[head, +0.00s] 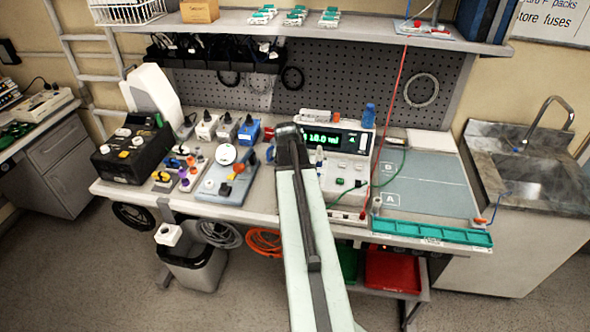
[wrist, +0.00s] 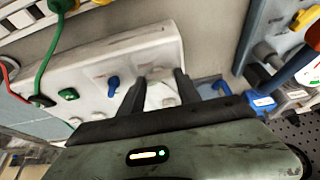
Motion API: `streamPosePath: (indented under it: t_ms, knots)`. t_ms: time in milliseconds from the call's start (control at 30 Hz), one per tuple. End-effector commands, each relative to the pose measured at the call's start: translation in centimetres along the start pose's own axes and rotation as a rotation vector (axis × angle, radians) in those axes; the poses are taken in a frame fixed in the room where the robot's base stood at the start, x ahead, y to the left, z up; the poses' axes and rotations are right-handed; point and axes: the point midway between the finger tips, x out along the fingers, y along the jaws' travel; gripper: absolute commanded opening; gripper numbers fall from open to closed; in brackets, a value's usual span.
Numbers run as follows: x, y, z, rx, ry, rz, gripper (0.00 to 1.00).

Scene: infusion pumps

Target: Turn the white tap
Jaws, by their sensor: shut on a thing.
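In the wrist view my gripper (wrist: 160,78) has its two dark fingers on either side of the white tap (wrist: 160,93), shut on it. The tap is on the white front panel of a device (wrist: 90,66), and the fingers hide part of it. A blue tap (wrist: 113,84) is just left of the fingers on the same panel. In the head view the bench device with a green display (head: 335,142) stands mid-bench. My arm reaches up in front of its left side, and the fingers and white tap cannot be made out there.
A green button (wrist: 68,94) and a green cable plug (wrist: 40,101) are further left on the panel. Left of my arm stands a blue block with a white disc (head: 227,154). The grey mat (head: 430,185) at right is mostly clear.

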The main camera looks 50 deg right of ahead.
Motion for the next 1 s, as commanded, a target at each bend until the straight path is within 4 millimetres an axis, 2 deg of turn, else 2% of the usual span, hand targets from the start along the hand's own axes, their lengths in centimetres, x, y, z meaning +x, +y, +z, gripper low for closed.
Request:
streamPosePath:
  t_ms: [267,300,367,733,867,1000]
  knots:
    - [0.0,-0.3,0.3,0.001,-0.008,-0.005,0.00]
    - [0.0,-0.3,0.3,0.001,-0.007,-0.005,0.48]
    - [0.0,-0.3,0.3,0.000,-0.006,-0.005,0.62]
    - [-0.4,-0.2,0.1,-0.001,-0.003,-0.003,0.62]
    - [-1.9,-0.1,-0.1,-0.001,-0.003,-0.003,0.62]
    - [-4.6,-0.2,-0.2,-0.001,-0.003,-0.003,0.62]
